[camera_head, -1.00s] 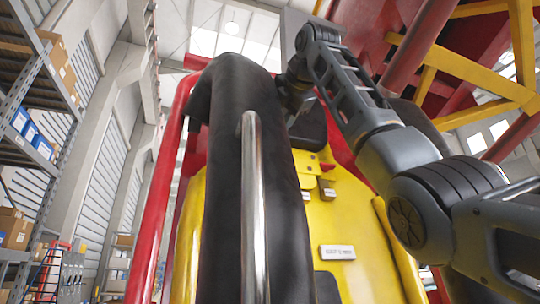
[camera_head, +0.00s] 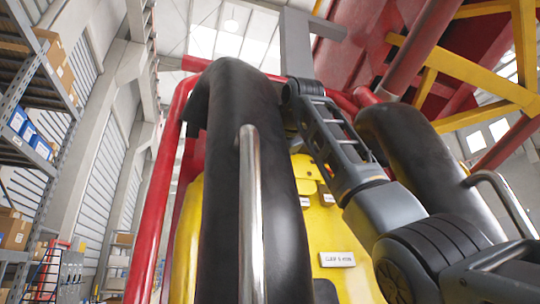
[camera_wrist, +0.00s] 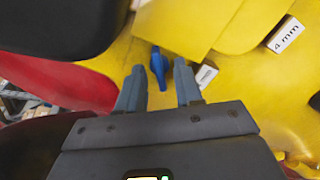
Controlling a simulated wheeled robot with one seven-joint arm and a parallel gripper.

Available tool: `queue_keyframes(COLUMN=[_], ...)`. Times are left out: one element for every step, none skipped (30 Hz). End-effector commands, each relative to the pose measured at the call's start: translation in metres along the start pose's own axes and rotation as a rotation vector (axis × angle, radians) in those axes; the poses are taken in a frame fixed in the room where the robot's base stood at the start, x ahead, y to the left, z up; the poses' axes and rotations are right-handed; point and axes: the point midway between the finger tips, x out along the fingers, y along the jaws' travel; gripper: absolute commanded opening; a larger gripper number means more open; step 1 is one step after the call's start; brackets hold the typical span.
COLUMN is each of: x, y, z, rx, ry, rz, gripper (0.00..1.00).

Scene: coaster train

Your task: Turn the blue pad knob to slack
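The blue pad knob (camera_wrist: 158,67) shows in the wrist view as a narrow blue bar on the yellow seat shell (camera_wrist: 235,85). Its long side runs roughly up and down the picture. My gripper (camera_wrist: 159,68) is open, with one grey finger on each side of the knob in the picture. A gap shows between the knob and each finger, and I cannot tell how far the tips are from the shell. In the head view the knob does not show, and my gripper is hidden behind the left black padded restraint (camera_head: 232,170).
A white label (camera_wrist: 205,76) sits just right of the fingers, and a "4 mm" label (camera_wrist: 285,35) is farther right. A dark pad (camera_wrist: 55,25) fills the wrist view's upper left. A metal handle (camera_head: 251,220) and another padded restraint (camera_head: 415,145) flank my arm.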

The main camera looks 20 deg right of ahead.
Motion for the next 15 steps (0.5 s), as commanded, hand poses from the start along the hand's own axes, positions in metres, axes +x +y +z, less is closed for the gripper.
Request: queue_keyframes(x=[0.0001, 0.0001, 0.0000, 0.0000, -0.0001, -0.0001, -0.0001, -0.0002, -0.0002, -0.0002, -0.0002, -0.0003, -0.0003, -0.0003, -0.0003], y=[-0.0001, -0.0001, -0.0001, -0.0001, -0.0001, -0.0001, -0.0001, -0.0001, -0.0001, 0.0000, -0.0001, 0.0000, 0.0000, 0.0000, 0.0000], z=[-0.0001, -0.0001, -0.0001, -0.0001, -0.0001, 0.0000, 0.0000, 0.0000, 0.0001, 0.0001, 0.0001, 0.0001, 0.0001, 0.0001, 0.0001], rx=[0.000, 0.000, 0.000, 0.000, 0.000, 0.000, 0.000, 0.000, 0.000, 0.000, 0.000, 0.000, 0.000, 0.000, 0.000], ry=[0.000, 0.000, 0.000, 0.000, 0.000, 0.000, 0.000, 0.000, 0.000, 0.000, 0.000, 0.000, 0.000, 0.000, 0.000], rz=[0.000, 0.000, 0.000, 0.000, 0.000, 0.000, 0.000, 0.000, 0.000, 0.000, 0.000, 0.000, 0.000, 0.000, 0.000], gripper=[0.35, 0.35, 0.35, 0.35, 0.34, 0.30, 0.27, 0.25, 0.21, 0.18, 0.15, 0.11, 0.08, 0.05, 0.02])
